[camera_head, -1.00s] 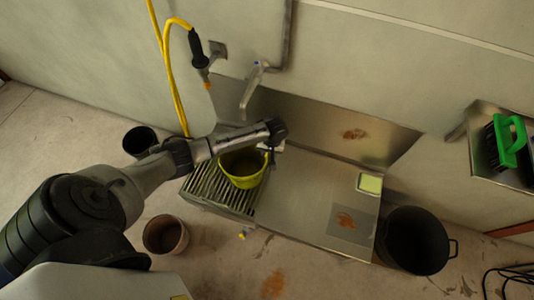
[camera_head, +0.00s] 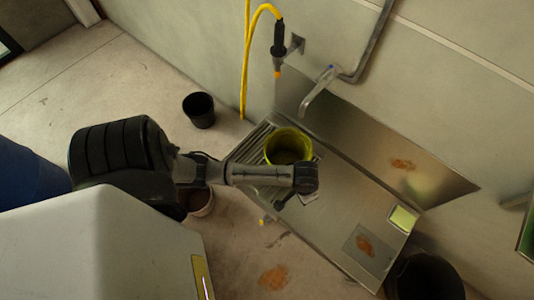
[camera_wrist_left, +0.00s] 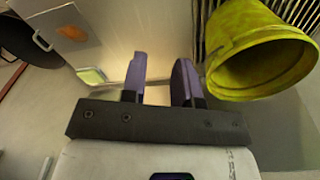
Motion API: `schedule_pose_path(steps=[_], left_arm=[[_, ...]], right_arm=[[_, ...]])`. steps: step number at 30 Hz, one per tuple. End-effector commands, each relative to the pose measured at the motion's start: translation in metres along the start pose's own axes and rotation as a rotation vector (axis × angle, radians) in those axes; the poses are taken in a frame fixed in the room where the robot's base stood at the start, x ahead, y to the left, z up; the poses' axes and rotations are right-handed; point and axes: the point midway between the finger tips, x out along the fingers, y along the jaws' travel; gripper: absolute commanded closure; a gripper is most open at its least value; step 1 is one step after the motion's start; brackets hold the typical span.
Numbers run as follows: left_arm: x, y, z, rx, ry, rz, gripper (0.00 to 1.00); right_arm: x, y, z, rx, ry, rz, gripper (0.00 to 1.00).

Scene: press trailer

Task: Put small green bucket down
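The small green bucket (camera_head: 288,146), yellow-green and open-topped, stands on the slatted drain rack at the left part of the metal sink bench. It also shows in the left wrist view (camera_wrist_left: 258,50), large at the upper right. My left arm reaches in from the left, and its gripper (camera_head: 300,198) is in front of the bucket, partly hidden by the wrist. In the left wrist view the two fingers (camera_wrist_left: 158,80) are apart with nothing between them. The bucket is beside the fingers, not between them. My right gripper is out of view.
The metal bench (camera_head: 345,215) holds a yellow-green sponge (camera_head: 402,219). A faucet (camera_head: 318,90) and yellow hose (camera_head: 246,70) hang behind. A black bucket (camera_head: 199,110) stands on the floor at left, a large black pot (camera_head: 425,278) at lower right. The bench middle is clear.

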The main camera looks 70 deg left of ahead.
Motion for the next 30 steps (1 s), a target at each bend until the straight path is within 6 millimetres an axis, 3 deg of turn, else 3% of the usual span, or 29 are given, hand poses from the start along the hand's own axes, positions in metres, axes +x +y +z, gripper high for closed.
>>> schedule_pose_path(steps=[1,6,12,18,30], left_arm=[[-0.009,0.012,0.026,0.06,0.026,0.03,0.72],[-0.048,0.023,0.082,0.216,0.128,0.051,0.72],[-0.088,0.015,0.12,0.304,0.202,0.017,0.72],[-0.105,0.008,0.133,0.334,0.228,-0.011,0.72],[-0.106,0.007,0.133,0.337,0.229,-0.013,0.72]], right_arm=[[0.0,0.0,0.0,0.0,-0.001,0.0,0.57],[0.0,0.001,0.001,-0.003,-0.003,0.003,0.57],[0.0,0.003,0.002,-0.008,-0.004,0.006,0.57],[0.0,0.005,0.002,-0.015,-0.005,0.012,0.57],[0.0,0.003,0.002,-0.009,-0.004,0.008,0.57]])
